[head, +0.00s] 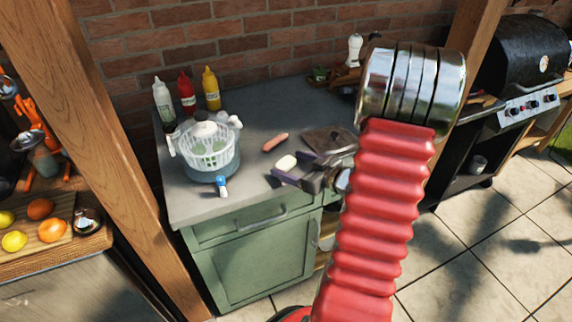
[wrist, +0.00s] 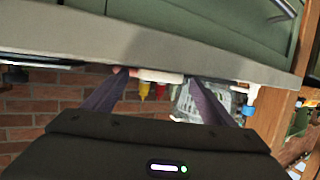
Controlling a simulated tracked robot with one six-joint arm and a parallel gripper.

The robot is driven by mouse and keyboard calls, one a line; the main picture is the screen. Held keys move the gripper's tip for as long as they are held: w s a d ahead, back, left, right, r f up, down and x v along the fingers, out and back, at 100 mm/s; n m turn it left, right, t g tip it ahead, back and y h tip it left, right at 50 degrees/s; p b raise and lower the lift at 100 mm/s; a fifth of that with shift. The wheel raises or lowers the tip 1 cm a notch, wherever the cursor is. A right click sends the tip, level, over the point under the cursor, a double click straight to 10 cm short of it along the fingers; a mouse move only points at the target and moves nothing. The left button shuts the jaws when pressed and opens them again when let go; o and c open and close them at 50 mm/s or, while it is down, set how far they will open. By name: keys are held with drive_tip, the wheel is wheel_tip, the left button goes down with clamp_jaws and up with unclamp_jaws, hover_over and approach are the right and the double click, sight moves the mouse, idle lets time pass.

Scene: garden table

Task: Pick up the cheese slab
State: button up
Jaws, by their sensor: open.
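The cheese slab (head: 286,162) is a small pale cream block on the grey counter. It shows at the mouth of my gripper (head: 287,167), whose dark fingers are open on either side of it. In the wrist view the slab (wrist: 160,76) appears as a thin pale edge, seen upside down, between the two spread fingertips of my gripper (wrist: 160,83). I cannot tell whether either finger touches it. My wrist hides part of the counter behind the gripper.
A sausage (head: 275,142) lies just behind the slab. A dark square board (head: 329,140) is to the right. A white basket (head: 207,150) and a blue-capped shaker (head: 221,187) are to the left. Several sauce bottles (head: 187,92) stand at the back. The counter (head: 258,182) is clear in front.

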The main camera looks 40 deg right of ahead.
drive_tip(key=shift+c, duration=0.3)
drive_tip(key=c, duration=1.1)
